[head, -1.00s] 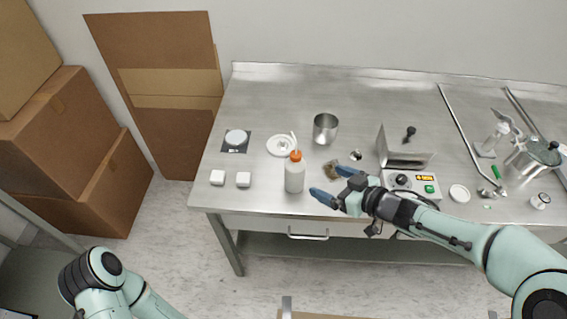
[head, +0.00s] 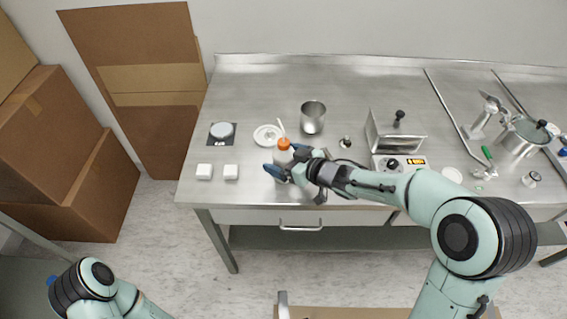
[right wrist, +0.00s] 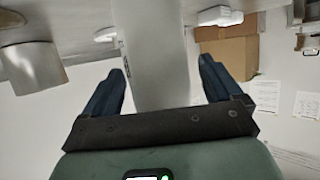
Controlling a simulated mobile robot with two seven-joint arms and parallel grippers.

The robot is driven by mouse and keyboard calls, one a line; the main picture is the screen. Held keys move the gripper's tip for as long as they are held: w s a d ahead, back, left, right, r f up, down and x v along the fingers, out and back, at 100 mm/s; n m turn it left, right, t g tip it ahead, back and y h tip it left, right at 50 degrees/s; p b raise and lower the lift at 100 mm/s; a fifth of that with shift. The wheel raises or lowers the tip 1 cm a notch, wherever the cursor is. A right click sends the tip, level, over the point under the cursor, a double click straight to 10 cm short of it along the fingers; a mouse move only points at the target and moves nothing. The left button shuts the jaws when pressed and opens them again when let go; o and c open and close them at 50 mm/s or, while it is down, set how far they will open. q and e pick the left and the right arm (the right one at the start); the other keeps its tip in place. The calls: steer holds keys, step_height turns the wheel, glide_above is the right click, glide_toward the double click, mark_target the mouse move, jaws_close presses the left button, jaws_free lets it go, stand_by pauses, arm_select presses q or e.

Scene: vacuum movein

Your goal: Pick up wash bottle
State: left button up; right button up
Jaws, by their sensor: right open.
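The wash bottle (head: 283,156) stands upright near the table's front edge in the head view, white with an orange cap and a thin pale spout. My right gripper (head: 286,162) is open at the bottle, one blue finger on its near side and the other by its far side. In the right wrist view, the pale bottle body (right wrist: 154,55) rises between the two spread fingers of the gripper (right wrist: 160,85), with gaps visible on both sides. The gripper partly hides the bottle's lower body in the head view. Of my left gripper, only a blue bit (head: 52,281) shows at lower left.
A metal beaker (head: 313,117), a white round dish (head: 267,135) and two white blocks (head: 217,172) are near the bottle on the steel table (head: 250,90). A device with an open lid (head: 398,150) stands under my right forearm's far side. Cardboard boxes (head: 75,170) are at left.

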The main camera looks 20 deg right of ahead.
steer(key=shift+w, duration=0.2)
steer(key=c, duration=0.7)
